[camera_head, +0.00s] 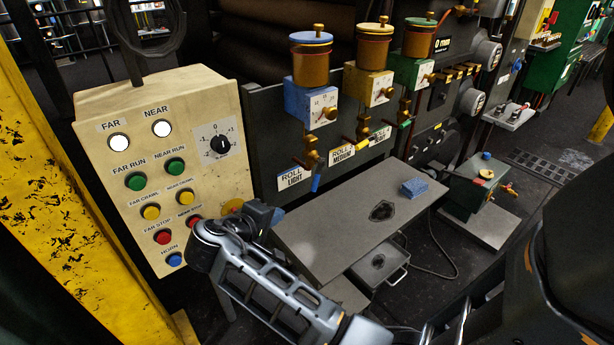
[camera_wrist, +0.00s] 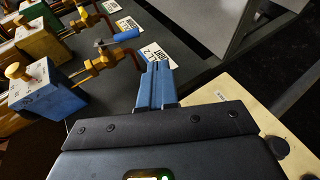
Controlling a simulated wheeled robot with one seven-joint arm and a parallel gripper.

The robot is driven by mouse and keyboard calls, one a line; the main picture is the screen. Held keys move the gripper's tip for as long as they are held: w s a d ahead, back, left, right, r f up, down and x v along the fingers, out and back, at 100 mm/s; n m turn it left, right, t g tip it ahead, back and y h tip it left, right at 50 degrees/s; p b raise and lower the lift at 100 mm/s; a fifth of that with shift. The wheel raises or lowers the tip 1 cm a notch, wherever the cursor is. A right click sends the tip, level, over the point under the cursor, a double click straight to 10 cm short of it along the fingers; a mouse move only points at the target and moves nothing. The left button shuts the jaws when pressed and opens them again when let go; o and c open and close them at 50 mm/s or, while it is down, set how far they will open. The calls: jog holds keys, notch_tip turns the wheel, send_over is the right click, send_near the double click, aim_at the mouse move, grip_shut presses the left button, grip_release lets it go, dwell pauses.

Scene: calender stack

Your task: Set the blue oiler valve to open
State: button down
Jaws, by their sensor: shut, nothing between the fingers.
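The blue oiler (camera_head: 312,105) is a blue block under an amber reservoir on the dark machine panel. Below it is a brass valve (camera_head: 311,158) with a blue lever (camera_head: 316,183), which points down beside the "ROLL LIGHT" label. In the wrist view, the blue lever (camera_wrist: 126,35) lies above and left of my fingers, beside the brass valve body (camera_wrist: 100,62). My gripper (camera_head: 278,213) is below and left of the lever in the head view, apart from it. Its blue fingers (camera_wrist: 158,72) are shut and empty.
A yellow oiler (camera_head: 368,85) and a green oiler (camera_head: 411,72) stand to the right. The cream control box (camera_head: 170,165) with buttons is close on my gripper's left. A grey table (camera_head: 330,235) bearing a blue block (camera_head: 414,187) lies below the valves.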

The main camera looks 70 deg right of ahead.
notch_tip(320, 180, up, 5)
jog(key=w+d+m+g, duration=0.1)
jog(key=d+m+g, duration=0.1)
jog(key=p, duration=0.3)
send_near(315, 188)
jog(key=x, duration=0.4)
jog(key=r+x, duration=0.1)
jog(key=x, duration=0.1)
jog(key=shift+w+d+f, duration=0.15)
jog(key=shift+d, duration=0.4)
jog(key=f+g+h+b, duration=0.1)
jog(key=b, duration=0.2)
jog(key=shift+d+f, duration=0.2)
jog(key=shift+f, duration=0.05)
jog(key=shift+s+d+f+h+b, duration=0.25)
jog(key=shift+h+b, duration=0.35)
jog(key=shift+b, duration=0.35)
jog(key=shift+s+d+f+g+b, duration=0.15)
jog(key=shift+s+d+g+b, duration=0.2)
jog(key=shift+d, duration=0.15)
